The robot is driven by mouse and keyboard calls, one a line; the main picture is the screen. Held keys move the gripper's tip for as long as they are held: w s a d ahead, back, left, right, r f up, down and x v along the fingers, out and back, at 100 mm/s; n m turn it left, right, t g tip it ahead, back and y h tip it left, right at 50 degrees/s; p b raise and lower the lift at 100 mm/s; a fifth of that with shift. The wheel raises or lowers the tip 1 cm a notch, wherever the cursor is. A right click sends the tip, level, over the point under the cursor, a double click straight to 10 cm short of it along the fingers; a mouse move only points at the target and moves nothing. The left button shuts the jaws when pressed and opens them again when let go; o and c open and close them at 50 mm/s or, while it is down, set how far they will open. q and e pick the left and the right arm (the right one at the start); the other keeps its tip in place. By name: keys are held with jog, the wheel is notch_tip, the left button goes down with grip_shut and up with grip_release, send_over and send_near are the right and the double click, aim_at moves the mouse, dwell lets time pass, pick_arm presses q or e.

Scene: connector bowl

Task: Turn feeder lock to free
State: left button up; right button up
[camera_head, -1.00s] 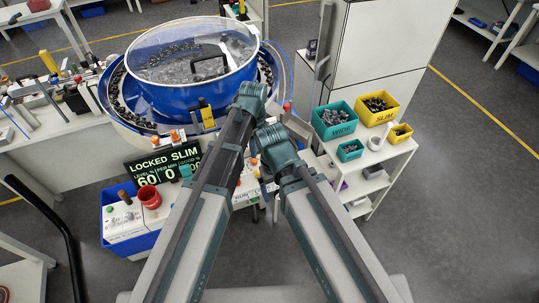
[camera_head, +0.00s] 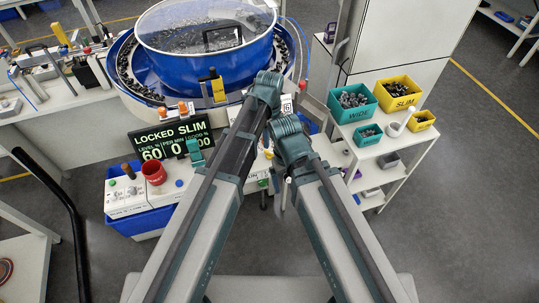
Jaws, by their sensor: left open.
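The display (camera_head: 171,138) reads LOCKED SLIM, with 60 as its level and 0 per minute. It stands below the blue feeder bowl (camera_head: 205,60), whose clear lid shows grey parts inside. A yellow tag with a black handle (camera_head: 217,90) is on the front of the bowl. I cannot tell which part is the feeder lock. My left gripper (camera_head: 195,153) shows as a small teal part at the display's lower right, open and partly hidden by my left arm. It holds nothing I can see. My right arm is folded in front of the bench, and its gripper is not visible.
A white shelf (camera_head: 395,165) at right carries a teal WIDE bin (camera_head: 352,112), a yellow SLIM bin (camera_head: 398,103) and smaller bins. Grey floor is open at far right.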

aim_at(270, 152)
pick_arm(q)
notch_tip(270, 152, down, 6)
jog(key=b, duration=0.5)
jog(key=shift+f, duration=0.25)
jog(key=shift+c, duration=0.3)
grip_shut()
